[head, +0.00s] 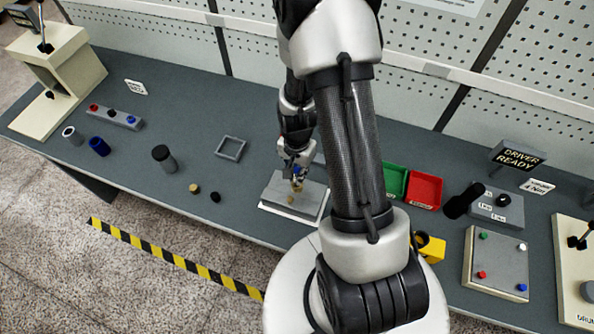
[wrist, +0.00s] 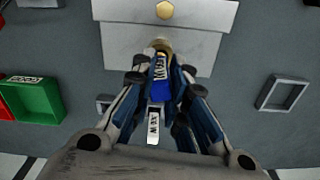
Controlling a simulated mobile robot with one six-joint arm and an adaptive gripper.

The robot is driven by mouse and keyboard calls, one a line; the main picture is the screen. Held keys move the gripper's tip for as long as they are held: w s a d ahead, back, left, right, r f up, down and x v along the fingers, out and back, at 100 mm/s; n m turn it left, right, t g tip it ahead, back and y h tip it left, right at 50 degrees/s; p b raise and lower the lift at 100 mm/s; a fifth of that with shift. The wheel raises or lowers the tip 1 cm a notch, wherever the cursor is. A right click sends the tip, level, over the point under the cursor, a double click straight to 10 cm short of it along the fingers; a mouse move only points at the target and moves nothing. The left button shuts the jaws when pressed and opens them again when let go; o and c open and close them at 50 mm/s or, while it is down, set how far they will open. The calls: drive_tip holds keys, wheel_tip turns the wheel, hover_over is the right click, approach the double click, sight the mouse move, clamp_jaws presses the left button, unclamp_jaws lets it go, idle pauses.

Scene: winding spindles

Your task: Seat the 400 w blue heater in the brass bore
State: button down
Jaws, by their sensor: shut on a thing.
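My gripper (head: 295,172) is over the grey block (head: 274,196). In the wrist view my gripper (wrist: 160,72) is shut on the blue heater (wrist: 161,88), whose print looks like 400 W. A white tag with dark print shows at the heater's rear end. The brass bore (wrist: 158,46) stands on the block at the heater's far end; it also shows below the fingers in the head view (head: 297,187). The heater's tip meets the brass in the wrist view, but I cannot tell whether it is inside. A brass hexagon (wrist: 165,10) lies nearer the block's front.
An empty grey square frame (head: 231,148) lies left of the block. Green (head: 395,180) and red (head: 425,191) bins stand to the right. A dark-capped cylinder (head: 164,158) and small brass (head: 194,188) and black (head: 215,197) pieces stand on the left. Bare bench lies between them.

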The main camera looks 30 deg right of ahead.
drive_tip(key=shift+f+b, duration=0.5)
drive_tip(key=shift+f, duration=0.1)
idle(0.6)
drive_tip(key=c, duration=1.5)
unclamp_jaws()
drive_tip(key=shift+r, duration=0.1)
wheel_tip(320, 180, up, 12)
drive_tip(key=shift+f, duration=0.1)
